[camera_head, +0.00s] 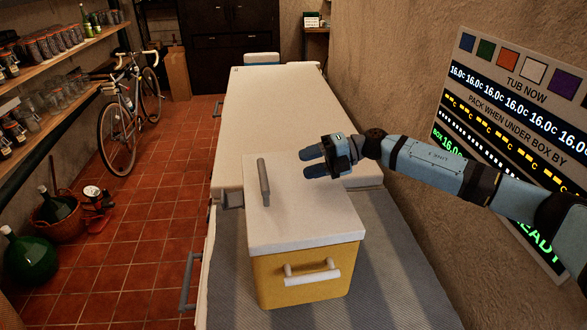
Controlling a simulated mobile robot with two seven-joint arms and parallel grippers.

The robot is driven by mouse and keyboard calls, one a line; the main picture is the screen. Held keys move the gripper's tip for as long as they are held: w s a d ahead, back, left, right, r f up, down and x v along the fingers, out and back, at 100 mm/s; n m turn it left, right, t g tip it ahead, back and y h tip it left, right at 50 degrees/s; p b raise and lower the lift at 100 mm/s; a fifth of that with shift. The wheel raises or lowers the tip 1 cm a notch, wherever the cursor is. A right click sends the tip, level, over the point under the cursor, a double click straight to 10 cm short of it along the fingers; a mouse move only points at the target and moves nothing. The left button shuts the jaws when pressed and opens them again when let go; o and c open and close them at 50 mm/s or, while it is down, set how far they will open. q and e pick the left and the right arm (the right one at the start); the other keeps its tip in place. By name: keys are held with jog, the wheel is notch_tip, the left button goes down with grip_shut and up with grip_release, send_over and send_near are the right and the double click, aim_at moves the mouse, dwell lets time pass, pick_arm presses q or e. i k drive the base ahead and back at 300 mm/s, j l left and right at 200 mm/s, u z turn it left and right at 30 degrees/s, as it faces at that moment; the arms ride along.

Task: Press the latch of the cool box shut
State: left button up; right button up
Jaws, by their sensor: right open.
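The cool box (300,277) is yellow with a white lid (310,215) that lies closed on it. It stands on a grey ribbed surface, with a white bar handle (312,279) on its near side. A grey upright bar (264,182) shows on the left of the lid. A small grey piece (233,200) sticks out at the left side of the box; I cannot tell if it is the latch. My right gripper (308,162) is open and empty, above the far part of the lid, its fingers pointing left. My left gripper is out of view.
A long white chest (275,105) stretches behind the box. The wall and a display board (515,130) stand close on the right. A bicycle (125,110), shelves with jars (50,45) and a green demijohn (30,258) are on the left. The tiled floor between is mostly clear.

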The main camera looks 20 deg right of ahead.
aim_at(233, 201)
jog(key=k+j, duration=0.65)
jog(key=k, duration=0.25)
